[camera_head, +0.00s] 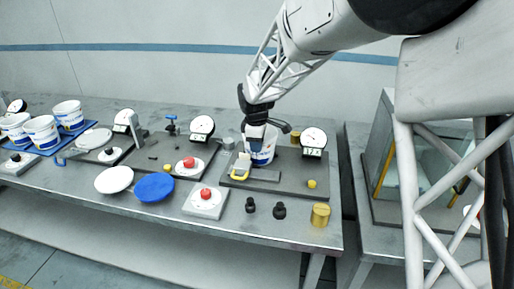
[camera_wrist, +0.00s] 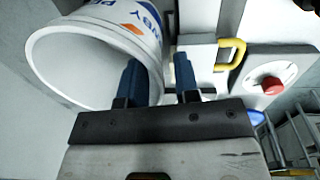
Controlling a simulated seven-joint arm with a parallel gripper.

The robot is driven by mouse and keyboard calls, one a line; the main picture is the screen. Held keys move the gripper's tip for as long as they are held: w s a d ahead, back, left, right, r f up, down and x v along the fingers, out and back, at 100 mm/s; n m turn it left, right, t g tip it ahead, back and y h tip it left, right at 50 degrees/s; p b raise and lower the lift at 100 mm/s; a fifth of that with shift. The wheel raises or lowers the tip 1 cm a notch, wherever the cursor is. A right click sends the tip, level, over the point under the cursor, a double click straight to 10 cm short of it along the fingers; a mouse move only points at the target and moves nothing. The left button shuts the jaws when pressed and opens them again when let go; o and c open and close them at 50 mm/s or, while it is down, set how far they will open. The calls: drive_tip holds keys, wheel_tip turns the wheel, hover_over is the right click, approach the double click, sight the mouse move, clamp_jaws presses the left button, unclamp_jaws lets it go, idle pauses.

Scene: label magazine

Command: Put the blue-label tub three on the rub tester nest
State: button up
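A white tub (camera_head: 264,150) with a blue-lettered label stands upright at the right-hand test station, behind a grey block with a yellow handle; its number cannot be read. The wrist view shows its round open mouth and part of its label (camera_wrist: 122,14). My gripper (camera_head: 256,143) is at the tub's near upper side. In the wrist view my gripper (camera_wrist: 158,75) has its blue fingers apart, one over the tub's mouth and one outside the wall, with the rim between them. The gap looks wider than the wall. The nest under the tub is mostly hidden.
Several similar tubs (camera_head: 42,130) stand on a blue tray (camera_head: 74,126) at the left. The station plate (camera_head: 285,180) also carries a dial gauge (camera_head: 313,139). A red-button box (camera_head: 205,202), black knobs (camera_head: 279,210) and a brass cylinder (camera_head: 320,214) line the front edge.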

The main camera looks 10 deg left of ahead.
wheel_tip(320, 180, up, 10)
drive_tip(key=s, duration=0.1)
idle(0.4)
idle(0.7)
drive_tip(key=s+d+r+m, duration=0.3)
drive_tip(key=s+d+m, duration=0.2)
drive_tip(key=s+d, duration=0.5)
drive_tip(key=s+d+r+m, duration=0.35)
drive_tip(key=s+d, duration=0.35)
drive_tip(key=d, duration=0.6)
drive_tip(key=s+d+f+m, duration=0.1)
drive_tip(key=s+d+m, duration=0.2)
drive_tip(key=s, duration=0.4)
drive_tip(key=s+d+f+m+t, duration=0.1)
drive_tip(key=s+d+f+m, duration=0.1)
drive_tip(key=s+d, duration=0.3)
drive_tip(key=s+d+f+m, duration=0.2)
drive_tip(key=s+d+m, duration=0.2)
drive_tip(key=s, duration=0.6)
drive_tip(key=shift+s+f+m, duration=0.25)
drive_tip(key=shift+m, duration=0.3)
